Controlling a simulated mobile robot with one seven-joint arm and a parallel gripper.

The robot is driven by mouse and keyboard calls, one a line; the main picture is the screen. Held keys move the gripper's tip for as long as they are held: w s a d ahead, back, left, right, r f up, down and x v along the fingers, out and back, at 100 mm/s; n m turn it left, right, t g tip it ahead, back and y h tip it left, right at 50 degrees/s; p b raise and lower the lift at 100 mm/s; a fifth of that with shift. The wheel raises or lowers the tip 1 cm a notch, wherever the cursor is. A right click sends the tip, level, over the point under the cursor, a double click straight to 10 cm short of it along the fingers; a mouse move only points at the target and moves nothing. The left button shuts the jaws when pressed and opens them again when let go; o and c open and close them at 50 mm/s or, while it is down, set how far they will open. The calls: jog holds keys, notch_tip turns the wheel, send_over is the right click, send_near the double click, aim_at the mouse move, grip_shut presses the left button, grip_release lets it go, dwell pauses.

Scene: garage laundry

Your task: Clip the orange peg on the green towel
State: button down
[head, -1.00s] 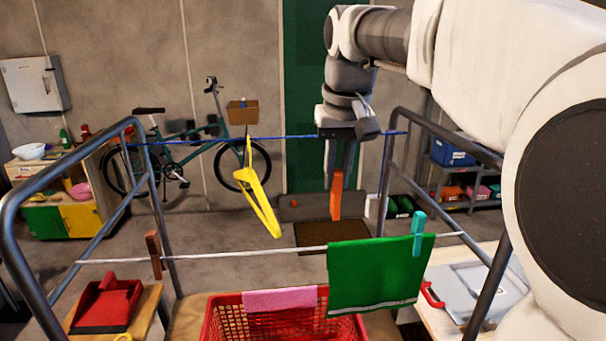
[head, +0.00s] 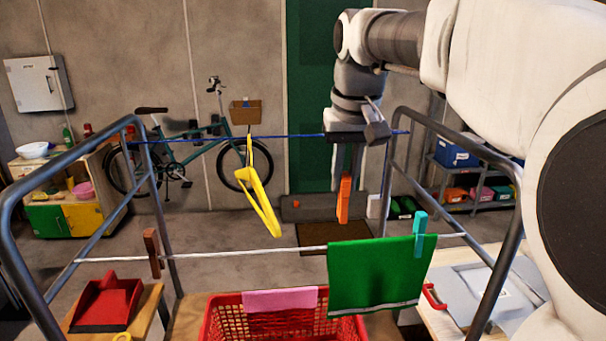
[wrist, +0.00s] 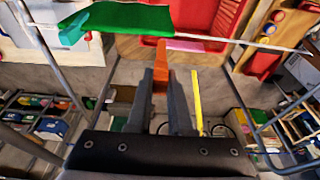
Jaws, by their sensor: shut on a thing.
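The orange peg (head: 344,199) is held upright in my gripper (head: 348,178), which is shut on it and points down. In the head view the peg hangs above and behind the left part of the green towel (head: 372,275), apart from it. The towel hangs over the white front line, with a turquoise peg (head: 420,232) on its right end. In the wrist view the orange peg (wrist: 160,66) sticks out from between the fingers, and the green towel (wrist: 125,18) lies beyond it to the upper left.
A brown peg (head: 153,252) is on the line's left part. A yellow hanger (head: 258,200) hangs from the blue line (head: 290,136). A red basket (head: 240,322) with a pink cloth (head: 280,300) stands below. Metal rails (head: 145,165) flank both sides.

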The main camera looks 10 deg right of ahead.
aim_at(343, 214)
jog(key=shift+s+f+b+x, duration=0.1)
jog(key=shift+s+b+x, duration=0.3)
jog(key=shift+b+x, duration=0.95)
jog(key=shift+s+f+b+x, duration=0.1)
jog(key=shift+s+b+x, duration=0.25)
jog(key=shift+b+x, duration=0.95)
jog(key=shift+s+f+b+x, duration=0.1)
jog(key=shift+s+b+x, duration=0.45)
jog(key=shift+x, duration=1.45)
jog(key=c, duration=0.8)
grip_release()
jog(key=shift+w+r, duration=0.15)
jog(key=shift+o, duration=0.2)
jog(key=p+v, duration=0.3)
jog(key=v, duration=1.4)
jog(key=s+f+t, duration=0.1)
jog(key=s+f, duration=0.7)
jog(key=f, duration=0.3)
jog(key=s+f+t, duration=0.1)
jog(key=s+f, duration=0.7)
jog(key=f, duration=0.4)
jog(key=shift+s+d+f+t, duration=0.15)
jog(key=shift+d+f+t, duration=0.15)
jog(key=shift+d+t, duration=0.1)
